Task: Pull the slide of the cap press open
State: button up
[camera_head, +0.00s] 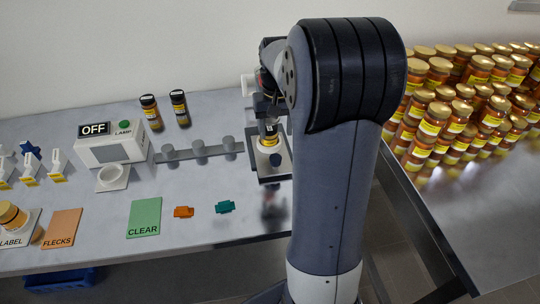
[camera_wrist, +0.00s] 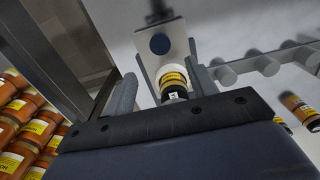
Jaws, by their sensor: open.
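What looks like the cap press (camera_head: 262,180) stands at the table's right end, partly hidden behind my arm. Its white slide plate with a dark blue round knob (camera_head: 275,160) faces the front; the knob also shows in the wrist view (camera_wrist: 160,44). A jar with a yellow label (camera_head: 269,139) is at the plate, and in the wrist view (camera_wrist: 173,82) it appears between my fingers. My gripper (camera_wrist: 164,88) is open above the press. Whether a finger touches the jar cannot be told, and my arm hides much of the gripper in the head view.
A grey rail with several round posts (camera_head: 200,151) runs left of the press. Two dark jars (camera_head: 151,112) stand behind it. The lamp box (camera_head: 112,145) reads OFF. Green CLEAR (camera_head: 144,217) and orange FLECKS (camera_head: 62,229) mats lie in front. Many honey-coloured jars (camera_head: 430,130) stand at the right.

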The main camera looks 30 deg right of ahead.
aim_at(275, 157)
notch_tip(275, 157, down, 11)
jog(key=shift+r+p, duration=0.2)
jog(key=shift+p, duration=0.1)
jog(key=shift+c, duration=0.3)
grip_shut()
dwell(0.3)
